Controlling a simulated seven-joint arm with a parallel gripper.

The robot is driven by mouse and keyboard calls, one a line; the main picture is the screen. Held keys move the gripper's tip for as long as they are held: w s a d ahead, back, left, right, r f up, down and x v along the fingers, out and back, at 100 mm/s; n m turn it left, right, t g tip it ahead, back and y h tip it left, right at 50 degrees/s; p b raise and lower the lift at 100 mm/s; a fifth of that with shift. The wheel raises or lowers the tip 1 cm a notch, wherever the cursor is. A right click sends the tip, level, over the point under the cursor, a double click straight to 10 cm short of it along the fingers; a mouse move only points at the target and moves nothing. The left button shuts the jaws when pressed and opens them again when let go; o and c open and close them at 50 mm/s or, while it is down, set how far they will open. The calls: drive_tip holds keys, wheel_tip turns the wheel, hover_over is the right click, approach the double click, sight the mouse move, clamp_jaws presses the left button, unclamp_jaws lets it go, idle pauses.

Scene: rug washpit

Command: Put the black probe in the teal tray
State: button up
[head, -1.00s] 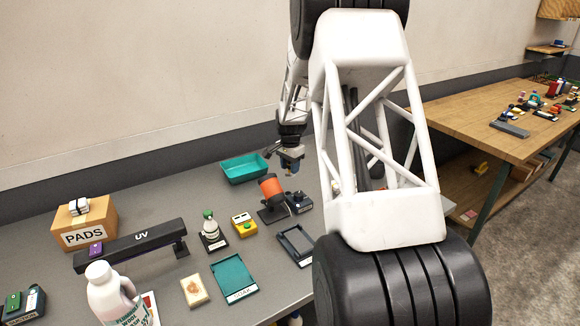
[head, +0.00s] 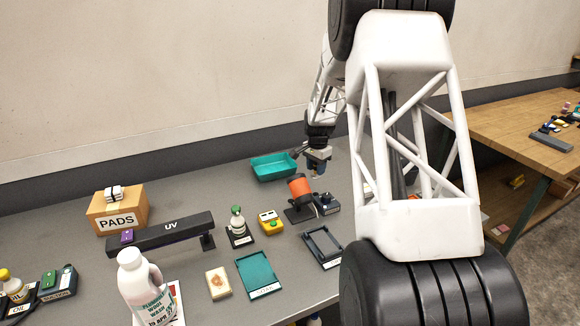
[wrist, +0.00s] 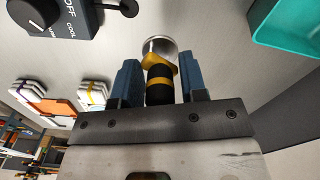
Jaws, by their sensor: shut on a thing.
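My gripper (wrist: 160,82) is shut on the black probe (wrist: 159,88), which has yellow bands and a round metal end. The probe sits between the two blue fingers in the wrist view. In the head view my gripper (head: 318,168) is above the grey bench, just right of the deep teal tray (head: 270,177); the probe is too small to make out there. The tray stands at the back of the bench near the wall and looks empty. Its corner also shows at the upper right of the wrist view (wrist: 262,28).
An orange dryer-like tool (head: 300,189) and a dark box with a knob (head: 326,204) stand in front of the tray. A flat teal tray (head: 258,275), a dark frame (head: 323,247), a yellow device (head: 270,222) and a UV bar (head: 160,235) are nearer or left.

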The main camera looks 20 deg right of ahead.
sight(273, 162)
drive_tip(key=a+n, duration=0.5)
drive_tip(key=a, duration=0.9)
drive_tip(key=shift+w+r+n, duration=0.4)
drive_tip(key=shift+w, duration=0.05)
drive_tip(key=shift+w, duration=0.1)
drive_tip(key=shift+w+d+f, duration=0.25)
drive_tip(key=shift+w+d, duration=0.35)
drive_tip(key=shift+w, duration=1.95)
drive_tip(key=shift+w+d+f, duration=0.25)
drive_tip(key=shift+w+d, duration=0.35)
drive_tip(key=shift+w, duration=2)
drive_tip(key=shift+w+d+f, duration=0.25)
drive_tip(key=shift+w+d, duration=0.35)
drive_tip(key=shift+w, duration=1.95)
drive_tip(key=shift+f, duration=0.15)
drive_tip(key=shift+f, duration=1.6)
drive_tip(key=shift+f, duration=0.15)
drive_tip(key=o, duration=1)
